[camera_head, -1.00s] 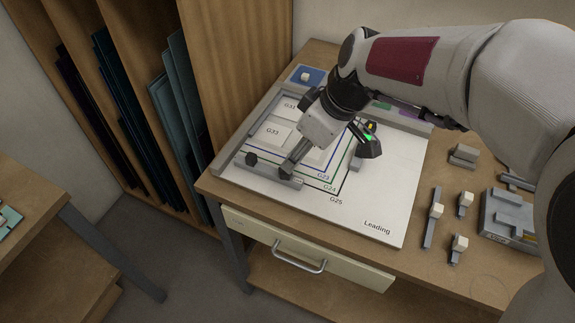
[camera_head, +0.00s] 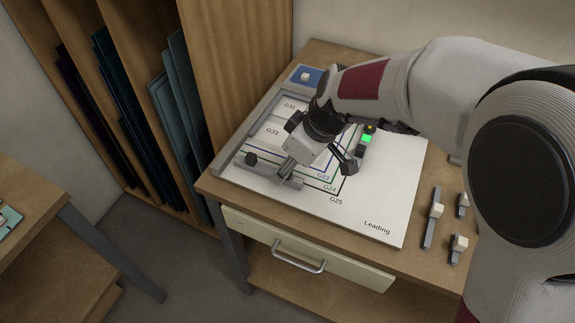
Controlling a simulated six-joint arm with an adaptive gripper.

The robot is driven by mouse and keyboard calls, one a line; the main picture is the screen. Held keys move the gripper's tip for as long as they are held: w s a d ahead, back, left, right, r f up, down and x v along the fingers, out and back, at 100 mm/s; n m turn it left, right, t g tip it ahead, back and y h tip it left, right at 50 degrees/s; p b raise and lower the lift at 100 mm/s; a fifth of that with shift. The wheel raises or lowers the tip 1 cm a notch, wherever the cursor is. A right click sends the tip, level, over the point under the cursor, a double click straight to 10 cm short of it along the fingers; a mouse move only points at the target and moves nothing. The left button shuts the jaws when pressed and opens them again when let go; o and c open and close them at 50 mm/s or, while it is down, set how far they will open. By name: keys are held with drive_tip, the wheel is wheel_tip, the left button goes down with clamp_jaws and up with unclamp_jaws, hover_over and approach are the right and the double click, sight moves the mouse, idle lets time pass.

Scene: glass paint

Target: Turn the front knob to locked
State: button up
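The white board (camera_head: 385,195) lies on the bench, with a grey bar (camera_head: 268,173) along its front edge. A black front knob (camera_head: 250,159) stands on the left part of that bar. My gripper (camera_head: 316,170) is low over the board, to the right of this knob and apart from it. Its two fingers are spread, with nothing seen between them. The left finger is over the bar's right part and hides some of it. Whether the front knob is locked cannot be told.
Another bar at the board's right bears a lit green patch (camera_head: 366,139) and a dark knob (camera_head: 369,127) with yellow. Small grey pieces with pale knobs (camera_head: 437,210) lie at the right. A blue pad (camera_head: 308,75) is behind. My arm covers the right side.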

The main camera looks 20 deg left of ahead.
drive_tip(key=shift+a+f, duration=0.1)
drive_tip(key=shift+f, duration=0.2)
drive_tip(key=c, duration=1.1)
drive_tip(key=shift+m+t, duration=0.3)
drive_tip(key=shift+m, duration=0.5)
drive_tip(key=shift+s+m+t+h, duration=0.1)
drive_tip(key=shift+m+t+h, duration=0.25)
drive_tip(key=shift+m, duration=0.85)
drive_tip(key=shift+m+t, duration=0.25)
drive_tip(key=shift+m, duration=0.25)
drive_tip(key=shift+m+t+h, duration=0.35)
drive_tip(key=shift+m+t, duration=0.05)
drive_tip(key=shift+m, duration=0.9)
